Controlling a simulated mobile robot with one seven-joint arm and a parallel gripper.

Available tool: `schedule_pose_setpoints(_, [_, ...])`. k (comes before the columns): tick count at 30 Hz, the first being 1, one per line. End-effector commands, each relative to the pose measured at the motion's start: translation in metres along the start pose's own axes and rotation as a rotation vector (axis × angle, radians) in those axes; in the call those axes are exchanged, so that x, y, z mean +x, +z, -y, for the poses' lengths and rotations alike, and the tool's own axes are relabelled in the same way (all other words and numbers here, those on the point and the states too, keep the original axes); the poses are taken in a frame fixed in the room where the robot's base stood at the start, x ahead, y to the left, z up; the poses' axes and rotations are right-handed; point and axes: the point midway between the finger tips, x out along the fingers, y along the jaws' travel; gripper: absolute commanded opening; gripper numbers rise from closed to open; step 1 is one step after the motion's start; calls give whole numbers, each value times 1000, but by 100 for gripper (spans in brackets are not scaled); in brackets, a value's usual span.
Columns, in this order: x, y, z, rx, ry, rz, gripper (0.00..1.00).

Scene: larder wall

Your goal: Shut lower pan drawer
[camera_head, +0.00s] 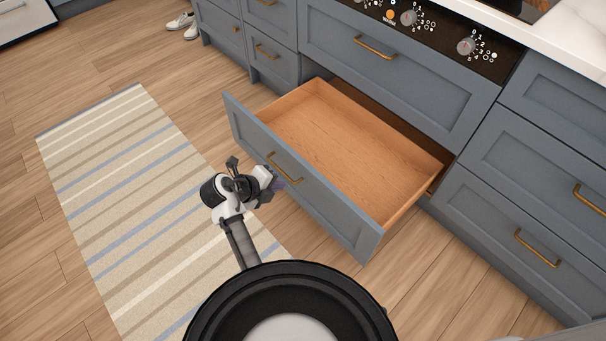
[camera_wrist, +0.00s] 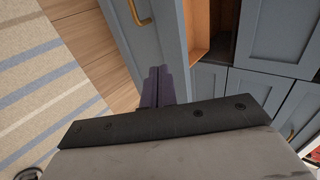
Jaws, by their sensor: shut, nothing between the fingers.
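The lower pan drawer (camera_head: 306,172) has a blue-grey front and a wooden inside, and it stands pulled out and empty in the head view. Its front with the brass handle (camera_head: 284,168) faces my arm. In the wrist view the drawer front (camera_wrist: 150,45) and part of the handle (camera_wrist: 139,12) show ahead. My gripper (camera_head: 279,184) is at the outer face of the front, close to the handle's right end. In the wrist view its dark purple fingers (camera_wrist: 157,86) are together with nothing between them. I cannot tell whether the fingertips touch the front.
A closed drawer (camera_head: 395,75) is above, under a hob panel with knobs (camera_head: 466,46). Closed drawers (camera_head: 515,222) stand to the right. A striped rug (camera_head: 130,190) lies on the wooden floor at left. White shoes (camera_head: 182,24) are at the back left.

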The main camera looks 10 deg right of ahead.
Motion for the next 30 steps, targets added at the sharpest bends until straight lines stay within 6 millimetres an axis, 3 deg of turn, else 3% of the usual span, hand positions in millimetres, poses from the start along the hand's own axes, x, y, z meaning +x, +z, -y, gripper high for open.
schedule_pose_setpoints(12, [86, 0, 0, -2, 2, 0, 0])
schedule_pose_setpoints(18, [106, 1, 21, 0, 1, 2, 0])
schedule_pose_setpoints(30, [114, 1, 28, -2, 1, 5, 0])
